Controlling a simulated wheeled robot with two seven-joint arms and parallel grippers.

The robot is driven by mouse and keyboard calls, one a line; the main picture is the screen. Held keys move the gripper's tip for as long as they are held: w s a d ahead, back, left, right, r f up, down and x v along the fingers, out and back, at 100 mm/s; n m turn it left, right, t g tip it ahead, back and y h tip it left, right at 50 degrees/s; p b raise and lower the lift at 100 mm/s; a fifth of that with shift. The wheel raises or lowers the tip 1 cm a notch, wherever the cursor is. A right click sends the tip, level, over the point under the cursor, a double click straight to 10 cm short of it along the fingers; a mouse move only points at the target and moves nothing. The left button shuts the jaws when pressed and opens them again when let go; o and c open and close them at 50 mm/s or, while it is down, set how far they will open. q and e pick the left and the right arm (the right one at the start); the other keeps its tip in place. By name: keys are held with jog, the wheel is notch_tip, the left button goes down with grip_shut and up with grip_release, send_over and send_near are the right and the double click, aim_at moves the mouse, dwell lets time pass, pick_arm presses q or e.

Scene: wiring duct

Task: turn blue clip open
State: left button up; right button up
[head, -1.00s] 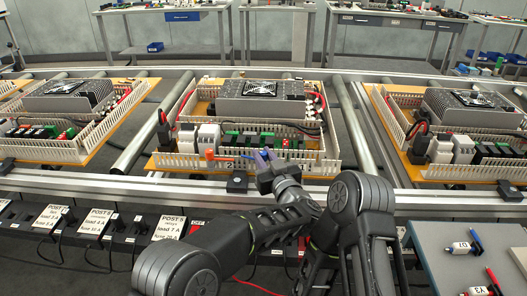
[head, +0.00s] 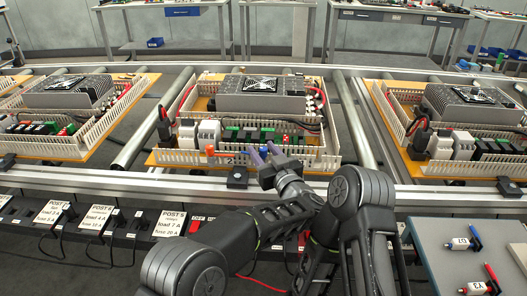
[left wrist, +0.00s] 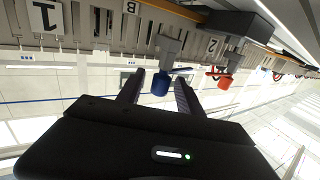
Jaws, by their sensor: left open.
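The blue clip (left wrist: 160,84) hangs on a grey mount at the pale slotted duct wall in the left wrist view. It sits between the fingertips of my left gripper (left wrist: 158,90), with gaps on both sides. My left gripper (head: 261,153) is open, with both fingers pointing at the front duct wall (head: 190,160) of the middle panel. My right gripper is not in view.
The middle panel carries a grey finned unit (head: 262,95) and a row of terminal modules (head: 250,135). Similar panels stand left and right on the rollers. A black block (head: 237,178) sits on the front rail. A grey table (head: 440,235) with small parts is at right.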

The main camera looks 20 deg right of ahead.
aim_at(264, 148)
pick_arm(q)
notch_tip(264, 148, up, 10)
jog(key=shift+p, duration=0.5)
jog(key=shift+c, duration=0.3)
